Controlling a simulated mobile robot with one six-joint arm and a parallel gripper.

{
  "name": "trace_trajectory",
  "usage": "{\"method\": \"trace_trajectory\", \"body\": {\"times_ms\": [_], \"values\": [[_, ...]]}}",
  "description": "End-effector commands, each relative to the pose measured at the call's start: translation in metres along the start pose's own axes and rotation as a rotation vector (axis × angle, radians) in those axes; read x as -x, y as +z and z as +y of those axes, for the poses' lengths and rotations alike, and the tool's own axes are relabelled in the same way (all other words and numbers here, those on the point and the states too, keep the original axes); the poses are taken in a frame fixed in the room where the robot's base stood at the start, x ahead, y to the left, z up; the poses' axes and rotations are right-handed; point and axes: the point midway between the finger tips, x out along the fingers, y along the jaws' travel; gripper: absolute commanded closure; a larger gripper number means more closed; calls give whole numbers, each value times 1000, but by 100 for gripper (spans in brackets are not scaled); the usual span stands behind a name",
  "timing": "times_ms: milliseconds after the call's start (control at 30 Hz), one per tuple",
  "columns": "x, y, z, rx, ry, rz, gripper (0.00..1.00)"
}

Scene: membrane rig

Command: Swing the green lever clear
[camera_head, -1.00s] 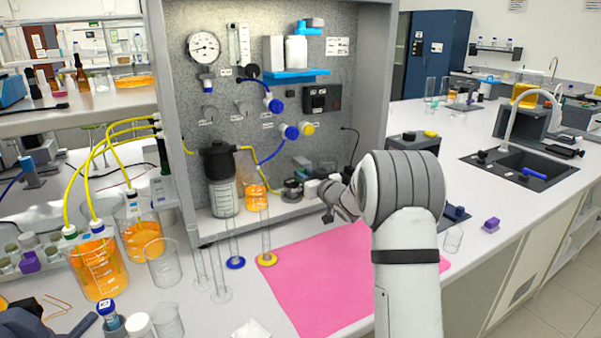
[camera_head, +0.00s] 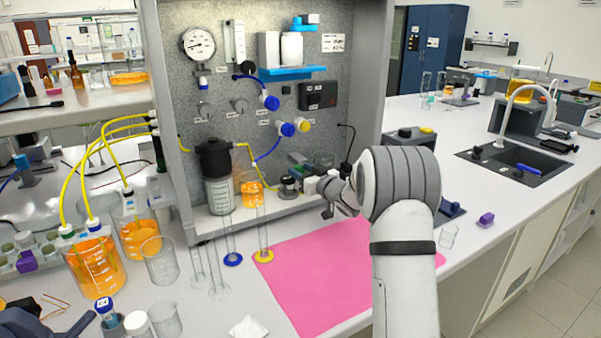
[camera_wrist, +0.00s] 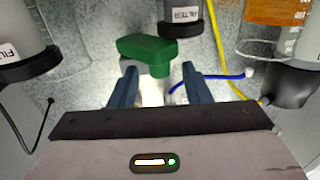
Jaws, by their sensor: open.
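The green lever (camera_wrist: 146,48) shows in the wrist view just ahead of my fingertips. It has a thick arm reaching to the left and a short block that comes down in line with the gap between the fingers. My gripper (camera_wrist: 159,68) is open, with one blue-grey finger on each side of that gap. I cannot tell whether either finger touches the lever. In the head view my gripper (camera_head: 329,207) is low in front of the right part of the panel, and the lever is too small there to make out surely.
In the wrist view, filter housings stand at the left (camera_wrist: 22,45) and top centre (camera_wrist: 182,15). An orange-filled beaker (camera_wrist: 278,12) and a blue tube (camera_wrist: 222,77) are at the right.

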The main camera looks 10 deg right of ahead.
Motion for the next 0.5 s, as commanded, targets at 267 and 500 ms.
{"method": "trace_trajectory", "body": {"times_ms": [267,500], "values": [[36,0,1,1,2,0,57],[71,0,0,1,2,0,57]]}}
